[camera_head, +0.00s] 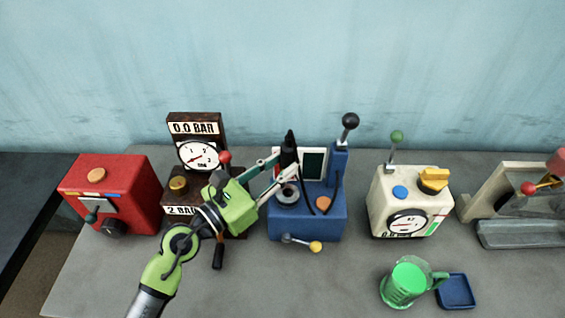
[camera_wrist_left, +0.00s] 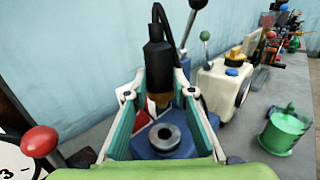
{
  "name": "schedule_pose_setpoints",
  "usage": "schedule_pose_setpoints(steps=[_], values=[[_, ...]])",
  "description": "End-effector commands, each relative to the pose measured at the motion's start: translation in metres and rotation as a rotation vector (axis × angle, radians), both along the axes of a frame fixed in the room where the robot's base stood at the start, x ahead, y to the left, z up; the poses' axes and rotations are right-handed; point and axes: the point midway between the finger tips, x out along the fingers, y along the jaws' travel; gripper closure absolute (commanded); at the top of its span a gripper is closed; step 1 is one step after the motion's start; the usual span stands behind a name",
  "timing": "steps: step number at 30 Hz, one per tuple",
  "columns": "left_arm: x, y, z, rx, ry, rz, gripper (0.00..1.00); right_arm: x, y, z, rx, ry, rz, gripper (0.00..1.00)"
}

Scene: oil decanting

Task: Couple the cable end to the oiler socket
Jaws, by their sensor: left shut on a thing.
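The black cable end (camera_head: 290,146) is held upright between the fingers of my left gripper (camera_head: 288,168). It also shows in the left wrist view (camera_wrist_left: 158,68), with a brownish lower tip between the fingers. The blue machine (camera_head: 312,222), which I take for the oiler, has a round grey ring socket (camera_head: 288,195) on its top. The socket (camera_wrist_left: 166,137) is uncovered in the wrist view, and the cable end is apart from it, above and beyond it. A thin black cable (camera_wrist_left: 175,40) leaves the cable end's top. My right gripper is not in view.
A brown gauge unit (camera_head: 196,128) with a red-knobbed lever and a red box (camera_head: 115,190) stand left. A cream gauge box (camera_head: 385,205), green mug (camera_head: 400,290) and blue tray (camera_head: 456,291) are right. The front table is mostly clear.

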Motion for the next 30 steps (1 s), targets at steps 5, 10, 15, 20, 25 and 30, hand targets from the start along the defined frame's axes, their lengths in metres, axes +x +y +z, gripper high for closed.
schedule_pose_setpoints(steps=[5, 10, 15, 20, 25, 30], values=[[0.0, 0.0, -0.018, -0.001, 0.001, -0.001, 1.0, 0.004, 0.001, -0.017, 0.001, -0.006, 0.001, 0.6], [0.0, 0.0, -0.036, 0.0, 0.0, 0.0, 1.0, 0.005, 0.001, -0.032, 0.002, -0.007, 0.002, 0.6], [0.0, 0.0, -0.05, 0.0, 0.0, 0.0, 1.0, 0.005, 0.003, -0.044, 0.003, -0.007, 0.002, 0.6], [0.0, 0.0, -0.056, 0.0, 0.0, 0.0, 1.0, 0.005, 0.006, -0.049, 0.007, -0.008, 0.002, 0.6], [0.0, 0.0, -0.055, 0.0, 0.0, 0.0, 1.0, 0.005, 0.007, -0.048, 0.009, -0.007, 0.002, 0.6], [0.0, 0.0, -0.055, 0.0, 0.0, 0.0, 1.0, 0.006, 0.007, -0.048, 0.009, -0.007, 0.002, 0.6]])
